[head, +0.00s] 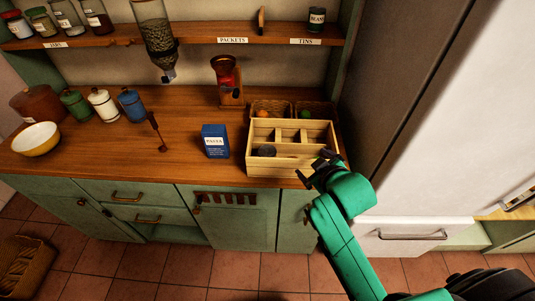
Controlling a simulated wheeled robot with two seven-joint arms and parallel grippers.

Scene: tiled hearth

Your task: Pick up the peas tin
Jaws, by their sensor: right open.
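I see no tin that I can read as peas. One dark green tin (316,19) stands upright on the shelf above the "TINS" label, and its label appears to read "BEANS". My right gripper (313,169) is open and appears empty, at the front right corner of the wooden crate (283,169). It is well below the shelf tin; I cannot tell whether it touches the crate. My left gripper is not in view.
A dark round object (266,151) lies in the divided crate. A blue pasta box (215,141) stands left of it, with a grinder (230,88) behind. The shelf (190,36) carries jars (98,17) at left. A tall fridge (455,120) bounds the right.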

